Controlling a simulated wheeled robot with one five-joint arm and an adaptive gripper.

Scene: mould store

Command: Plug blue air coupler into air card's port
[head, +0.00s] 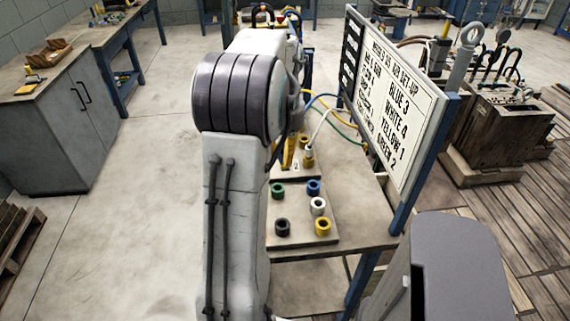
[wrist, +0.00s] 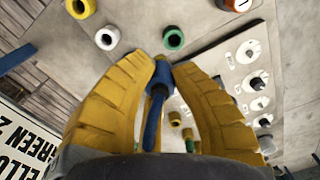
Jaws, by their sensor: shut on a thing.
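In the wrist view, my gripper (wrist: 163,64) has its two yellow fingers closed on the blue air coupler (wrist: 161,75). A dark blue hose runs from the coupler back between the fingers. A pale panel (wrist: 228,42) with a row of round white and dark fittings lies to the right of the fingers; I cannot tell whether it is the air card. The coupler appears apart from these fittings. In the head view, my arm hides most of the gripper and the coupler; only a bit of yellow finger (head: 288,153) shows beside the arm.
A plate (head: 301,229) with green, blue, white, black and yellow rings lies on the bench (head: 365,215). Behind it, a yellow coupler (head: 308,158) stands with a white hose. A sign (head: 392,100) at the bench's right edge reads blue 3, white 4, yellow 1, green 2.

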